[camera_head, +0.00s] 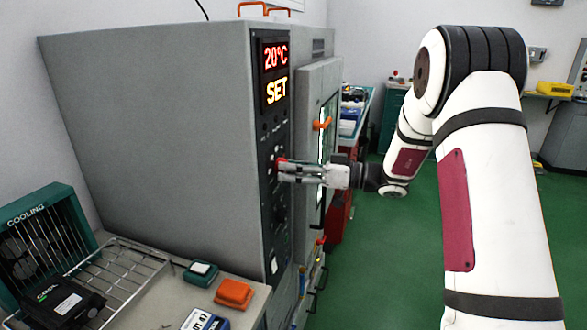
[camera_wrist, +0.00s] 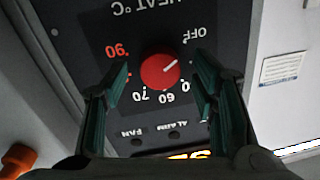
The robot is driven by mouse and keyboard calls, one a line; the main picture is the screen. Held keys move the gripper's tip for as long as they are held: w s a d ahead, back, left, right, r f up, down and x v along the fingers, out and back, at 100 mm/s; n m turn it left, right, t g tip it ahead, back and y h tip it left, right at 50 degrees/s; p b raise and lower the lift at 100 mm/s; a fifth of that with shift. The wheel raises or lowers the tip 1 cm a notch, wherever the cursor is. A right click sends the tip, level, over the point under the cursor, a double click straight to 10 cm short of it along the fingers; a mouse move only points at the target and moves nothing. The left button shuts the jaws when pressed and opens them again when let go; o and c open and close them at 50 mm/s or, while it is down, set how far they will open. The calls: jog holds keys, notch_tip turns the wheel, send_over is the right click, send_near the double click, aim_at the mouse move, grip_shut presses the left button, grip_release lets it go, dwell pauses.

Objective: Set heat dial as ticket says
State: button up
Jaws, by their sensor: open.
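The heat dial is a round red knob (camera_wrist: 160,71) on the dark panel, and it shows upside down in the wrist view. Its white pointer mark aims up and right, toward the OFF side of the scale. Readable marks are OFF, 60, 70 and a red 90. The dial (camera_head: 281,161) also shows in the head view, partly hidden by the fingers. My gripper (camera_wrist: 158,82) is open, with one finger on each side of the knob; contact is unclear. In the head view my gripper (camera_head: 288,171) is at the panel. I cannot identify a readable ticket.
The oven's display (camera_head: 275,74) reads 20°C and SET. A white label (camera_wrist: 283,67) has unreadable print. A green COOLING unit (camera_head: 45,235), wire rack (camera_head: 135,262), orange block (camera_head: 234,293) and green-white block (camera_head: 201,273) are at lower left.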

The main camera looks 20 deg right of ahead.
jog(key=c, duration=1.2)
jog(key=shift+o, duration=0.2)
jog(key=shift+m, duration=0.3)
jog(key=shift+s+f+m+t+h+p, duration=0.2)
jog(key=shift+m+p, duration=0.75)
jog(key=shift+m, duration=4.5)
jog(key=shift+w+r+m+t+h+p, duration=0.15)
jog(key=shift+m+t+p, duration=0.55)
jog(key=shift+m, duration=4.8)
jog(key=shift+s+f+m+t+h+p, duration=0.2)
jog(key=shift+m+p, duration=1)
jog(key=shift+m, duration=4.25)
